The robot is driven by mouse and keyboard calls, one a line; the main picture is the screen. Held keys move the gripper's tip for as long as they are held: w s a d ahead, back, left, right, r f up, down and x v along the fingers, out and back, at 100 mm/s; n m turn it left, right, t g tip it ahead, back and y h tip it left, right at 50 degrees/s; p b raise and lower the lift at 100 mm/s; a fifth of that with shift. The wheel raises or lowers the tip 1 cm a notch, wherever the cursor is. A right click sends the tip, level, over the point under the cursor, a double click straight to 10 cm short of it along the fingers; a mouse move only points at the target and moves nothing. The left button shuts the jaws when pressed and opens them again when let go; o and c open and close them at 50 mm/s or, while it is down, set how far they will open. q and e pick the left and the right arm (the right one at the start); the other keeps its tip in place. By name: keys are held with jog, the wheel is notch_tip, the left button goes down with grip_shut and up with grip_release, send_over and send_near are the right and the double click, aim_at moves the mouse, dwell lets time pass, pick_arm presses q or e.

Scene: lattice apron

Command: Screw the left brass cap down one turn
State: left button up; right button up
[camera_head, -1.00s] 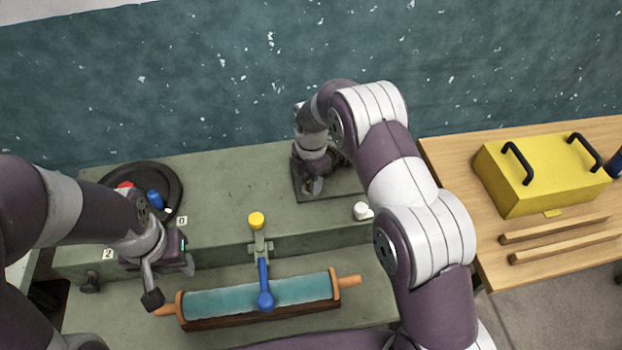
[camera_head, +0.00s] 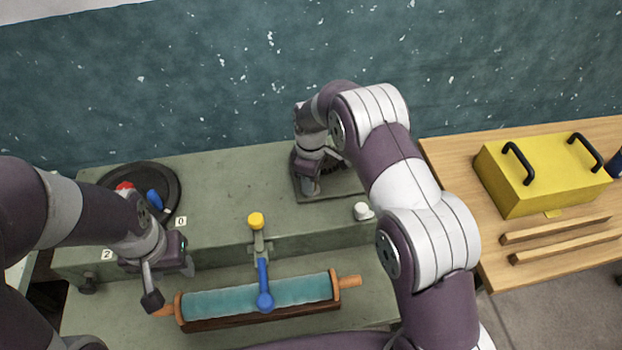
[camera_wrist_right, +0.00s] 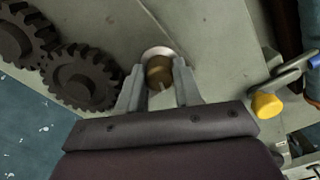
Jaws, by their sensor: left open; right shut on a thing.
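In the right wrist view a round brass cap (camera_wrist_right: 160,72) sits in a pale round collar on the grey-green surface. My right gripper (camera_wrist_right: 158,85) has its two fingers on either side of the cap and is shut on it. In the head view my right gripper (camera_head: 308,187) points down at the bench, and the cap is hidden there. My left gripper (camera_head: 171,284) is open and empty at the left end of the teal roller (camera_head: 215,303). I cannot make out a second brass cap.
Dark gears (camera_wrist_right: 82,77) lie close beside my right gripper. A lever with a yellow knob (camera_head: 256,220) and blue handle (camera_head: 264,285) stands mid-bench. A white knob (camera_head: 362,211) is on the right. A black round tray (camera_head: 110,181) is at the back left.

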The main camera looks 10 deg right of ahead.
jog(key=m, duration=0.5)
jog(key=shift+w+r+m, duration=0.1)
jog(key=shift+r+m, duration=0.05)
jog(key=shift+m, duration=0.15)
jog(key=m, duration=1)
jog(key=shift+m, duration=0.4)
jog(key=m, duration=0.5)
jog(key=shift+m, duration=0.3)
jog(key=m, duration=0.5)
jog(key=shift+a, duration=0.1)
jog(key=m, duration=0.5)
jog(key=shift+w+m, duration=0.1)
jog(key=shift+m, duration=0.3)
jog(key=m, duration=1.1)
